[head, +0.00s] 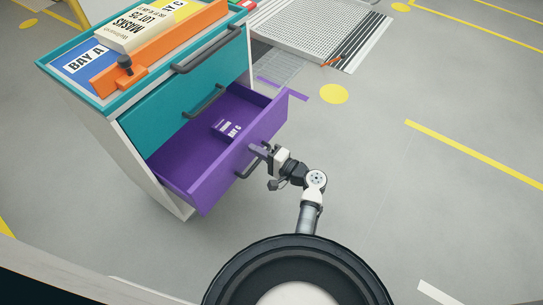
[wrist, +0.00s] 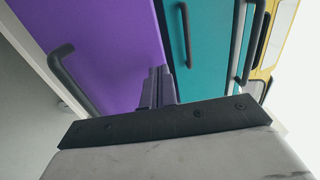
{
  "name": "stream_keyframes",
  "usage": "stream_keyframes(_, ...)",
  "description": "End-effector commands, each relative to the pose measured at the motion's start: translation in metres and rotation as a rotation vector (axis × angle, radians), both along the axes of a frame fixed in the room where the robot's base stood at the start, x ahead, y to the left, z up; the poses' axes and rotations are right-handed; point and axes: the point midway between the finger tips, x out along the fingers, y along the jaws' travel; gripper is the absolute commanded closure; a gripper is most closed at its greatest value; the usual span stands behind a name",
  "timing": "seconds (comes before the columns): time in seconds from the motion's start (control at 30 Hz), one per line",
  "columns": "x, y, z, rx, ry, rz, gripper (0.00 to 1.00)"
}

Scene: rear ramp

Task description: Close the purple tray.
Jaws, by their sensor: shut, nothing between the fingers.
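The purple tray (head: 190,165) is the bottom drawer of a white and teal cabinet. It stands pulled out in the head view, with a small purple box (head: 227,129) with white lettering inside. Its front panel also shows in the wrist view (wrist: 100,50), with its dark bar handle (wrist: 72,82) at the left. My gripper (head: 258,149) is shut and empty at the outer face of the purple front, close to the handle. In the wrist view the closed fingers (wrist: 158,88) point at the purple panel, beside the handle. I cannot tell whether they touch it.
The cabinet top (head: 75,60) carries an orange bar and a masks box. A perforated ramp (head: 310,30) lies behind. The grey floor right of my arm is clear, with yellow markings.

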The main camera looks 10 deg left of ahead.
Motion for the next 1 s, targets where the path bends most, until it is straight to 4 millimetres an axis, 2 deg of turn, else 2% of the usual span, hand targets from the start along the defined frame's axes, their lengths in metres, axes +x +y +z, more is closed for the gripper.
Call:
stream_keyframes(0.1, 0.006, 0.016, 0.002, 0.001, 0.0, 0.001, 1.0)
stream_keyframes(0.23, 0.009, 0.025, 0.001, 0.0, 0.0, 0.0, 1.0)
stream_keyframes(0.77, 0.012, 0.032, 0.0, 0.0, -0.001, 0.0, 1.0)
stream_keyframes(0.87, 0.014, 0.04, -0.001, 0.0, -0.002, 0.002, 1.0)
stream_keyframes(1.0, 0.022, 0.061, -0.002, 0.0, -0.004, 0.003, 1.0)
